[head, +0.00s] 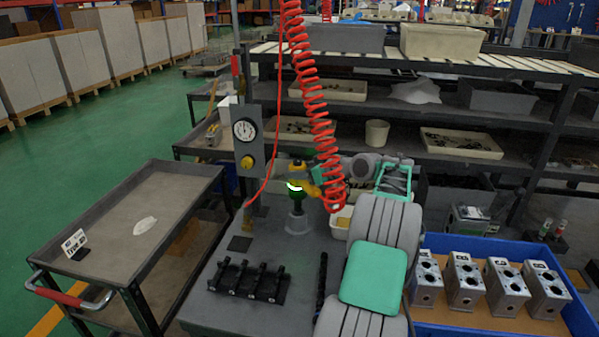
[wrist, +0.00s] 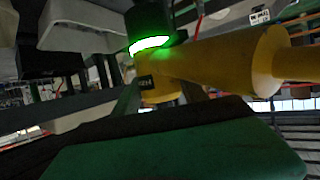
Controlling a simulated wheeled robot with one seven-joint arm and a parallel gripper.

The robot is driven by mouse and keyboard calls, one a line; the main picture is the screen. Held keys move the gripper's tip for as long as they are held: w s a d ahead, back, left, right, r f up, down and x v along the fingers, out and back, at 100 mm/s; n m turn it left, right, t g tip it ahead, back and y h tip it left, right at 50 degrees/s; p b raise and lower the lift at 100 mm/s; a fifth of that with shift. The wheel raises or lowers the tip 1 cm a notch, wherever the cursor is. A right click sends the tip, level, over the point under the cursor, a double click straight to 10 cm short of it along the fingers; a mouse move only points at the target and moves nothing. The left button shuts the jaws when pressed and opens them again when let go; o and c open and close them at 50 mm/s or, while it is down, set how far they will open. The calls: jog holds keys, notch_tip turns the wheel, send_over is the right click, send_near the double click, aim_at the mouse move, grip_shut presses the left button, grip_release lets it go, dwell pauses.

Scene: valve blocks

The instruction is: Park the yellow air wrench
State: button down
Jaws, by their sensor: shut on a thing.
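The yellow air wrench (head: 307,189) is held over the grey bench, with a glowing green-white ring near its dark nose. It fills the upper right of the wrist view (wrist: 215,62). My gripper (head: 319,176) is shut on it; a green-and-black finger (wrist: 180,145) crosses the bottom of the wrist view. A light grey round holder (head: 297,224) stands on the bench directly below the nose. I cannot tell whether the nose touches or enters it. My arm hides part of the bench to the right.
A red coiled hose (head: 311,90) hangs beside my gripper. A gauge post (head: 245,140) stands left of the wrench. A black rack (head: 248,283) lies in front. A blue tray (head: 470,322) with several valve blocks is right; a cart (head: 165,205) is left.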

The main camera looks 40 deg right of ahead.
aim_at(300, 190)
jog(key=shift+f+b, duration=2.65)
jog(key=shift+f, duration=0.65)
dwell(0.4)
jog(key=c, duration=0.9)
grip_release()
jog(key=o, duration=0.4)
jog(key=shift+f, duration=0.1)
jog(key=shift+s+f, duration=0.1)
jog(key=shift+f, duration=0.2)
jog(key=v, duration=0.8)
jog(key=shift+r+b, duration=0.25)
jog(key=shift+b, duration=0.05)
